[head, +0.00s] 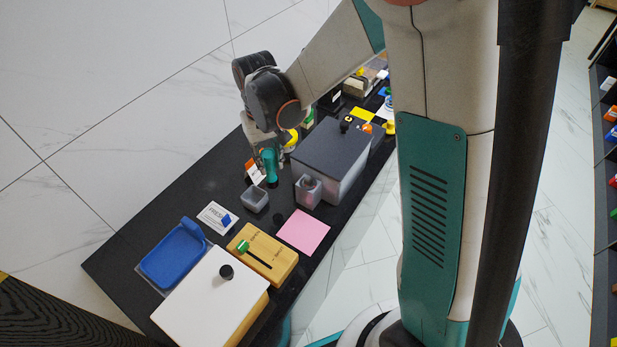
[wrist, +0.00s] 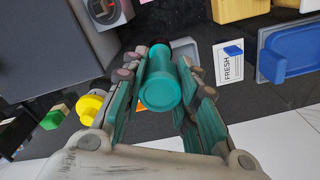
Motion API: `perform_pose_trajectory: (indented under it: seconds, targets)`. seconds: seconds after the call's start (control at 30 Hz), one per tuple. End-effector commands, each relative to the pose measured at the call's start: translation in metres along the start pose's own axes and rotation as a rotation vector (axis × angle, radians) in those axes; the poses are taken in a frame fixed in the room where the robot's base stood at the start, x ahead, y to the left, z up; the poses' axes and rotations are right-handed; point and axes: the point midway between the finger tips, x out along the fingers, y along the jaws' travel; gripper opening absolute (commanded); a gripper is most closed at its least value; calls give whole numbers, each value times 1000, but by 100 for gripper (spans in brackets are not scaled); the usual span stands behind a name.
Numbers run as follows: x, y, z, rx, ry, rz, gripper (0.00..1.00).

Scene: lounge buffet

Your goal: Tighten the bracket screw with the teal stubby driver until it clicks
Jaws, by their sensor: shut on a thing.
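The teal stubby driver (head: 270,168) is held in my gripper (head: 264,158) above the dark counter, close to a small grey open box. In the wrist view the driver (wrist: 160,90) sits between both fingers (wrist: 160,70), its round end toward the camera. The fingers are shut on it. Its far tip is hidden, so I cannot tell whether it touches anything. A grey block with a round fitting (head: 308,190) stands to the right; it also shows in the wrist view (wrist: 107,12). I cannot make out the bracket screw for sure.
The small grey box (head: 255,200) is just below the driver. A large grey box (head: 332,150) stands to the right. Nearer are a pink square (head: 303,232), a yellow box with a green slider (head: 275,262), a white knobbed box (head: 205,305) and a blue tray (head: 172,258).

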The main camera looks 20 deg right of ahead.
Motion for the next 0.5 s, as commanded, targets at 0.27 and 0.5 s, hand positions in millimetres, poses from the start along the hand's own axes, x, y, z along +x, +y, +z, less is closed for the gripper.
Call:
perform_pose_trajectory:
  seconds: [0.27, 0.5]
  targets:
    - [-37, 50, 23, 5, 0, 0, 0]
    - [-62, 88, 40, 5, 0, 0, 0]
